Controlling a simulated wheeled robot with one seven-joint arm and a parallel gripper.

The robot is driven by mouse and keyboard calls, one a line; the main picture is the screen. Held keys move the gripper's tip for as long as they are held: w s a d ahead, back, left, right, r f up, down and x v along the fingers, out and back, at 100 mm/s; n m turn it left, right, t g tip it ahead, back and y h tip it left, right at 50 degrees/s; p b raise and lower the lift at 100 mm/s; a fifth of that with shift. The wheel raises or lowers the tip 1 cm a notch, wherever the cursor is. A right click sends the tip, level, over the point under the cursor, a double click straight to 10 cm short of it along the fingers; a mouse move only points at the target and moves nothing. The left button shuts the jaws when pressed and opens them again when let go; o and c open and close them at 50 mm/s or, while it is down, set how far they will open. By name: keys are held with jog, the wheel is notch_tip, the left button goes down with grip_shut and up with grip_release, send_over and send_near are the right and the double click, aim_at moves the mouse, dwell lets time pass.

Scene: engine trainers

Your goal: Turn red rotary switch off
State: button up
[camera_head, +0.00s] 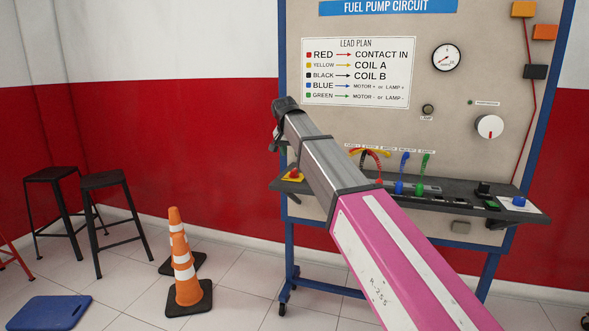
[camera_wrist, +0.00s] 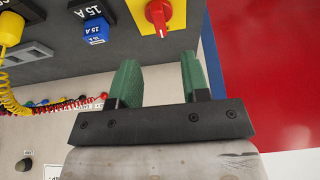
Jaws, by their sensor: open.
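The red rotary switch (camera_wrist: 158,14) sits on a yellow plate (camera_wrist: 178,12) at the top of the wrist view. Its handle looks upright in that view, with part of the plate cut off by the frame edge. In the head view, the red switch on its yellow plate (camera_head: 293,175) is at the left end of the panel's shelf. My gripper (camera_wrist: 158,75) has its two green fingers spread apart with nothing between them. The fingers point toward the switch, which appears just beyond their tips. In the head view my arm hides the gripper's fingers.
The fuel pump circuit panel (camera_head: 500,60) stands on a blue frame, with a shelf (camera_head: 430,206) carrying coloured leads. In the wrist view, a blue fuse (camera_wrist: 95,30) and a yellow plug (camera_wrist: 10,28) sit beside the switch. Traffic cones (camera_head: 187,285) and stools (camera_head: 105,183) stand left.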

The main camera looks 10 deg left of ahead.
aim_at(294, 170)
jog(key=x, duration=0.9)
grip_shut()
